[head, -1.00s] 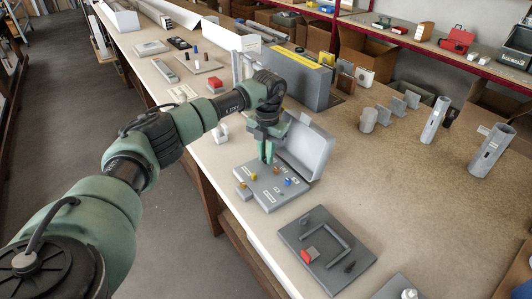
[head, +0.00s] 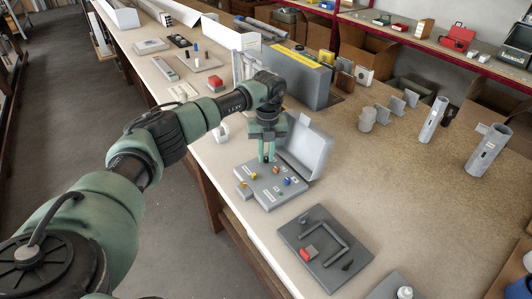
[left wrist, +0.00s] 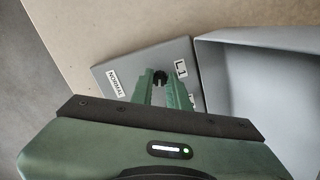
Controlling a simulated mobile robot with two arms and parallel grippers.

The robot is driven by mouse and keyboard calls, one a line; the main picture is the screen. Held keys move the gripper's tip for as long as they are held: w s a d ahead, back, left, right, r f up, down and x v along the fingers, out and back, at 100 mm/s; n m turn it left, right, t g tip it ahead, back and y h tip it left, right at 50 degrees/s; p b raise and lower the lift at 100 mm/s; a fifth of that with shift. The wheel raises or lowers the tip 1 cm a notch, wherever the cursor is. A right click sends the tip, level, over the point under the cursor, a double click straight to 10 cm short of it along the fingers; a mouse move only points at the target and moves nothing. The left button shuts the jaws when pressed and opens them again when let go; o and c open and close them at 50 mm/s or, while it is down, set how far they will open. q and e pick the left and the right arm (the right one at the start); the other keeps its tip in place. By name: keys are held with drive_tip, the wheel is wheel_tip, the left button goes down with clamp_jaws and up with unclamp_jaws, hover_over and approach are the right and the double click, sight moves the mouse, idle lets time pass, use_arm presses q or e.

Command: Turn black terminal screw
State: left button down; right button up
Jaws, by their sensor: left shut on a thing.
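A grey terminal box (head: 262,198) lies on the workbench with its light grey lid (head: 309,148) standing open behind it. Yellow, orange-brown and blue terminal screws (head: 286,181) show on its top face. My left gripper (head: 266,157) points down at the box's far left part, with its green fingers close together. In the left wrist view, a dark round screw head (left wrist: 159,77) sits between the fingertips, which are shut on it beside a label on the grey face. The fingers hide part of the screw. My right gripper is not in view.
A dark grey tray (head: 327,262) with a red block and a bent bar lies in front of the box. A grey case (head: 296,78) with a yellow strip stands behind. Upright grey tubes (head: 432,120) stand at the right. The bench between is clear.

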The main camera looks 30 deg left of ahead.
use_arm(q)
drive_tip(key=shift+w+r, duration=0.15)
drive_tip(key=shift+r, duration=0.1)
drive_tip(key=c, duration=1.4)
unclamp_jaws()
drive_tip(key=shift+c, duration=0.2)
drive_tip(key=shift+o, duration=0.4)
drive_tip(key=shift+f, duration=0.1)
wheel_tip(320, 180, up, 8)
drive_tip(key=shift+f+b, duration=0.1)
drive_tip(key=shift+b, duration=0.75)
drive_tip(key=shift+f, duration=0.1)
